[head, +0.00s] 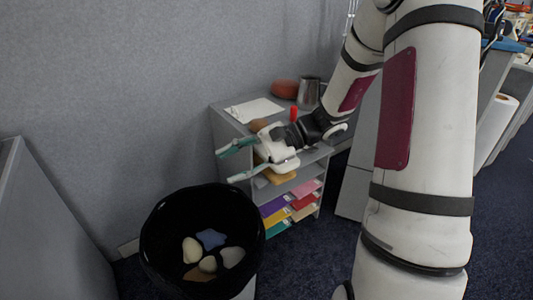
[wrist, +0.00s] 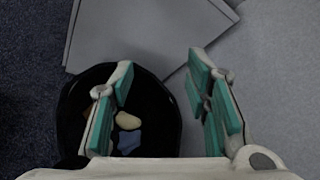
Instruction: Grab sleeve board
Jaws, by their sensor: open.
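My gripper (head: 229,165) is open and empty in the head view, held in front of a grey shelf unit (head: 324,151) and above and behind a black bin (head: 151,238). In the wrist view my gripper (wrist: 160,68) has its two teal-padded fingers wide apart, with nothing between them. I cannot pick out a sleeve board for certain in either view. A tan flat object (head: 280,176) lies on an upper shelf, partly hidden by my gripper, and I cannot tell what it is.
The bin holds a blue star shape (head: 211,239) and several pale stone-like pieces. The shelf top bears a white sheet (head: 254,110), a reddish round object (head: 285,89) and a metal cup (head: 308,94). Coloured folders fill lower shelves. A grey partition (head: 45,235) stands left.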

